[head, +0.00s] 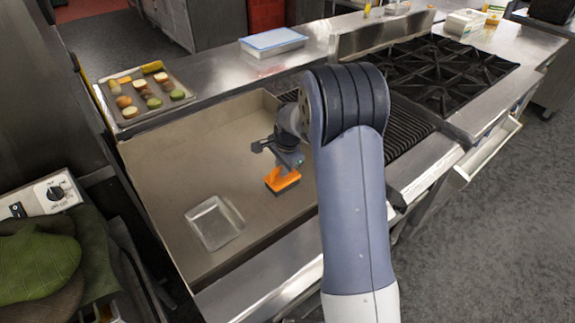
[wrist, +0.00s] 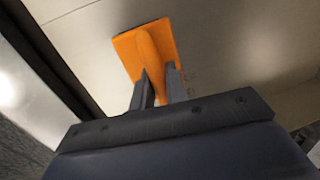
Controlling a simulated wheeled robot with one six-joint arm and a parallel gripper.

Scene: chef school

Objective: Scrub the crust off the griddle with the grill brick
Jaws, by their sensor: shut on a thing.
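The grill brick (head: 282,180) is an orange block with a raised handle, at the right part of the griddle. My gripper (head: 278,162) is shut on its handle from above. In the wrist view the grill brick (wrist: 150,48) shows between the two dark fingers of my gripper (wrist: 156,85). The griddle (head: 180,160) is a wide, flat, grey-brown plate with raised walls. I cannot tell whether the brick touches the plate. A few small dark specks lie beside the brick in the wrist view; other crust is not clearly visible, and my arm hides part of the griddle's right side.
A clear, shallow rectangular container (head: 214,222) sits on the griddle's front left. A tray of food pieces (head: 147,93) and a blue-lidded container (head: 272,42) stand on the ledge behind. A ribbed grill (head: 408,125) and black burners (head: 440,72) are to the right. The griddle's left half is mostly clear.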

